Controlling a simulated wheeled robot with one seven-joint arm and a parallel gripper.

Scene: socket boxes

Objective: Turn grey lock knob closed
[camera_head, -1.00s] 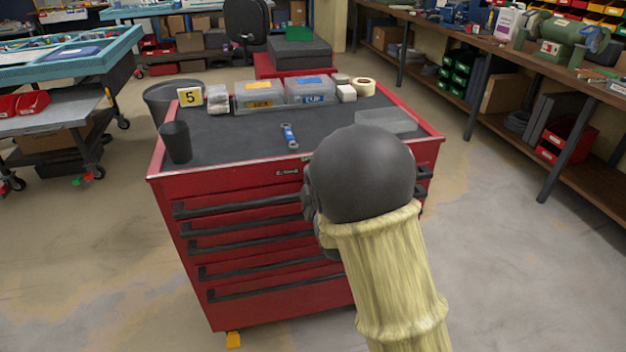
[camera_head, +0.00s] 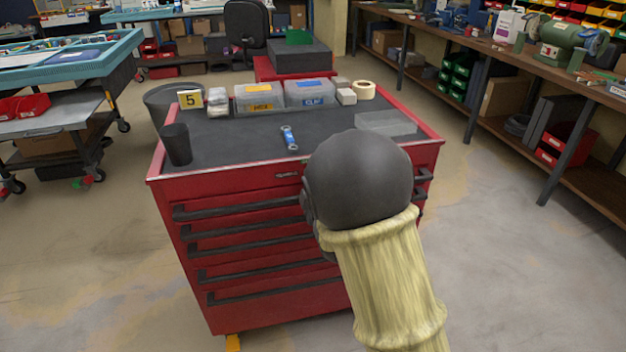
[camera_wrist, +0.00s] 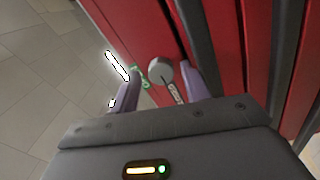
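The grey lock knob (camera_wrist: 160,72) is round and sits on the red front of the drawer cabinet in the wrist view. My gripper (camera_wrist: 166,78) is open, with one finger on the left of the knob and the other on the right. The right finger looks close to the knob; I cannot tell whether it touches. A gap shows on the left. In the head view, my arm hides the knob; the red cabinet (camera_head: 255,262) stands in front of me.
A small green item (camera_wrist: 139,76) shows by the left finger. Black drawer handles (camera_head: 250,208) run across the cabinet front. The floor on the right is clear.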

